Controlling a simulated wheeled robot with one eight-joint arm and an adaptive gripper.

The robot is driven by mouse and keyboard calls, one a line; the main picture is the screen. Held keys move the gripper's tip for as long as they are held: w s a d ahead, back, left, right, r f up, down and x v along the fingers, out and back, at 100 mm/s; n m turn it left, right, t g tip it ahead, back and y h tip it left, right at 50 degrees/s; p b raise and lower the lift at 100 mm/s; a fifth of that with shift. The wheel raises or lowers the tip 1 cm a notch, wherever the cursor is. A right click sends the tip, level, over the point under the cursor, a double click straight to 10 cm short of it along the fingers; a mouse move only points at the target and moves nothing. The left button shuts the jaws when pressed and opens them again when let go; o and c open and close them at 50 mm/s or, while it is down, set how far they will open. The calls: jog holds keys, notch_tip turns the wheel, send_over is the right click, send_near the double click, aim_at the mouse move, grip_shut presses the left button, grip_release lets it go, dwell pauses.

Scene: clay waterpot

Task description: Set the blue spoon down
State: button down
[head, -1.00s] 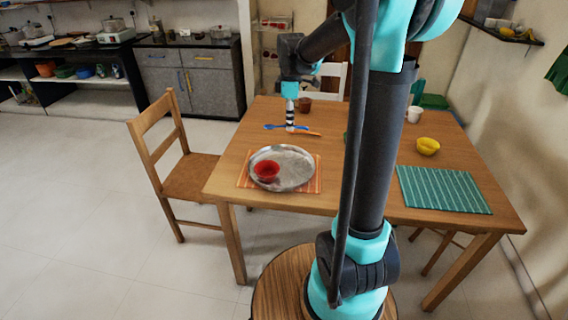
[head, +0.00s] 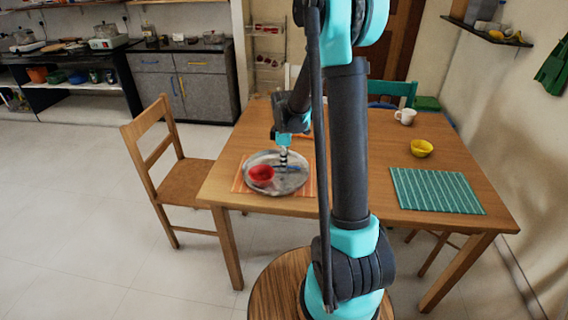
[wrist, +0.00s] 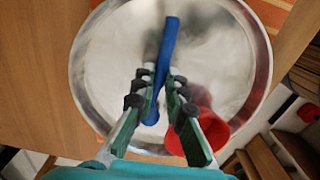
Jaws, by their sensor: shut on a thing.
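The blue spoon (wrist: 165,50) shows in the wrist view between the fingers of my gripper (wrist: 158,78), which is shut on it. In the head view the spoon (head: 291,168) is a small blue strip under my gripper (head: 284,162). It is over the round metal tray (head: 290,186); I cannot tell whether it touches the tray. The tray also fills much of the wrist view (wrist: 235,60). A red bowl (head: 261,174) stands on the tray at the left in the head view. In the wrist view the red bowl (wrist: 214,128) is partly hidden by my right finger.
The tray lies on an orange striped placemat (head: 240,184) on the wooden table (head: 360,197). A teal placemat (head: 436,191), a yellow bowl (head: 421,148) and a white cup (head: 405,116) are on the right side. A wooden chair (head: 168,180) stands at the left.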

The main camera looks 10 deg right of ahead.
jog(key=shift+f, duration=0.1)
jog(key=c, duration=1.6)
grip_release()
jog(key=shift+o, duration=0.2)
notch_tip(320, 180, up, 12)
jog(key=s+d+f+m+t, duration=0.2)
jog(key=s+f+m, duration=0.2)
jog(key=s+m, duration=0.3)
jog(key=s+d+f+m+t, duration=0.2)
jog(key=s+m, duration=0.6)
jog(key=s, duration=0.8)
notch_tip(320, 180, down, 2)
jog(key=shift+d+f, duration=0.2)
jog(key=shift+d, duration=0.1)
